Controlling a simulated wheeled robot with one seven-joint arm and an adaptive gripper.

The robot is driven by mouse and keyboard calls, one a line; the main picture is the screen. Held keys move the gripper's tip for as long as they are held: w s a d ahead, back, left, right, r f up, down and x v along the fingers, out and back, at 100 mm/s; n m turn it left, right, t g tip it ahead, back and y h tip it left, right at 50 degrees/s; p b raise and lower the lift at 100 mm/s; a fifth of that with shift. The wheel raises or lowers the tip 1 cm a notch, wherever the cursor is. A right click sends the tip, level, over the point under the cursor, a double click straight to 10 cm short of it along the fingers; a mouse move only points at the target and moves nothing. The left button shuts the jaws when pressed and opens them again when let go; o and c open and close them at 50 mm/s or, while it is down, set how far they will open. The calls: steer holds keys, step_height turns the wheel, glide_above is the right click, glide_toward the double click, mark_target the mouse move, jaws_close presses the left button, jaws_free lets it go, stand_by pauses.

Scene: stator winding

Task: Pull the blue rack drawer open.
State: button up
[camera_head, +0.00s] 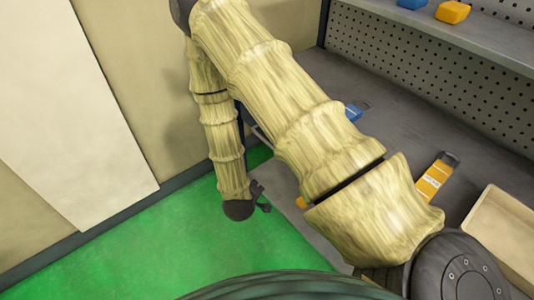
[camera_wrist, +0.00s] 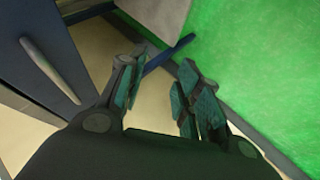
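A dark blue rack drawer front (camera_wrist: 75,40) fills the upper left of the wrist view. A pale bar handle (camera_wrist: 50,57) runs slantwise across it. My gripper (camera_wrist: 162,75) has its two fingers spread with a gap between them, and I see nothing held. The handle is to the left of both fingers and apart from them in the picture. A thin blue bar (camera_wrist: 170,53) shows beyond the fingertips; what it belongs to is unclear. In the head view my gripper (camera_head: 262,197) hangs low over the green floor, and I cannot make out the drawer.
A grey bench (camera_head: 400,125) with a perforated back panel (camera_head: 420,60) stands at right. It bears a yellow tool-like item (camera_head: 435,178), a small blue item (camera_head: 353,112) and a beige tray (camera_head: 490,220). Green floor (camera_head: 120,260) is open at lower left, before a wall.

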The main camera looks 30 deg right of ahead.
steer(key=w+d+r+m+g+h+b, duration=0.1)
steer(key=w+d+r+g+h+b, duration=0.3)
steer(key=w+r+h+b, duration=0.8)
steer(key=d+f+y, duration=0.1)
steer(key=d, duration=0.2)
steer(key=d+f+b, duration=0.1)
steer(key=d+f, duration=0.1)
steer(key=d, duration=0.1)
steer(key=d+f+g+y+b, duration=0.1)
steer(key=d+f, duration=0.1)
steer(key=d, duration=0.1)
steer(key=shift+s+d+f+y, duration=0.1)
steer(key=shift+s+d+y, duration=0.2)
steer(key=shift+s+d, duration=0.1)
jaws_close()
